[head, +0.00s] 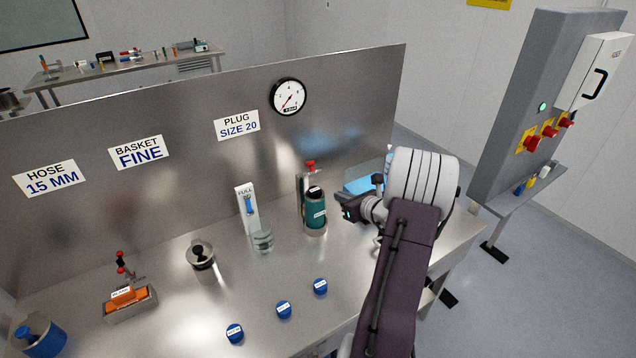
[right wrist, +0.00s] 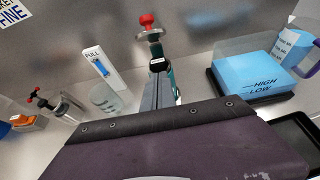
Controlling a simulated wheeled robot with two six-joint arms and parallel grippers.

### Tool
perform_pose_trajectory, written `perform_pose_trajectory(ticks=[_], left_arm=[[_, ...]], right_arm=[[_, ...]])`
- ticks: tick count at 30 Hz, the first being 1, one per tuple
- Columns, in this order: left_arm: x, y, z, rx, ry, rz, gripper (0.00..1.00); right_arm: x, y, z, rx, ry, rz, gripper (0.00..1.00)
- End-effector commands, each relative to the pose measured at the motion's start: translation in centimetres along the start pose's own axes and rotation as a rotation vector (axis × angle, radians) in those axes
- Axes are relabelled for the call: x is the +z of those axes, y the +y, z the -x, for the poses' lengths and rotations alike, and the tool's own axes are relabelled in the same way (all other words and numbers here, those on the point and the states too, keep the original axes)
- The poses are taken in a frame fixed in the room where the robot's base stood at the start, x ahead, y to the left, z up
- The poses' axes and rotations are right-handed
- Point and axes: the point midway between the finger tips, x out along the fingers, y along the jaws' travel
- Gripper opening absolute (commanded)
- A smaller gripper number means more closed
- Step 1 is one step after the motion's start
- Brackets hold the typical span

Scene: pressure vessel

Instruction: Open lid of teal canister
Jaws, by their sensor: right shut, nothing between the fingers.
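The teal canister (head: 315,213) stands upright on the steel bench with a dark, labelled top. A metal lever with a red knob (head: 311,164) rises at its top; the knob also shows in the right wrist view (right wrist: 147,20). My right gripper (head: 347,207) is just to the right of the canister in the head view, shut and empty. I cannot tell whether it touches it. In the right wrist view the fingers (right wrist: 158,92) hide most of the canister, and only a teal strip (right wrist: 175,82) shows beside them. My left gripper is not in view.
A clear beaker (head: 262,240) and a FULL gauge stand (head: 246,210) are left of the canister. A blue HIGH/LOW block (right wrist: 250,78) sits to the right. Several blue caps (head: 284,310) lie in front. A steel back panel (head: 200,140) stands behind.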

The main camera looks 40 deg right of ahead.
Motion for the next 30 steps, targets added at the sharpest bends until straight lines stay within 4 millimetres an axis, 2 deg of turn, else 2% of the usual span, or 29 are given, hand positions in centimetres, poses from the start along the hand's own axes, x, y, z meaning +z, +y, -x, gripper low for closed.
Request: perform_pose_trajectory(ticks=[5, 18, 19, 22, 30], left_arm=[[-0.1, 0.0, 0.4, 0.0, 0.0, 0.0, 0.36], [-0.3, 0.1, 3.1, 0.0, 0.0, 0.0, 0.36], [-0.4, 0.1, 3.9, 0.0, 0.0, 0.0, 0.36], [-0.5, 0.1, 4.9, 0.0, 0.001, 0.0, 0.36], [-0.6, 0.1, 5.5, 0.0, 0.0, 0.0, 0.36]], right_arm=[[0.2, 0.2, -1.1, 0.005, 0.001, 0.001, 0.0], [0.3, 0.3, -10.3, 0.007, 0.001, 0.003, 0.0], [1.5, 0.2, -10.1, 0.005, -0.002, 0.006, 0.0], [3.0, 0.2, -10.5, 0.005, -0.001, 0.005, 0.0], [4.1, 0.2, -11.0, 0.004, 0.0, 0.003, 0.0]])
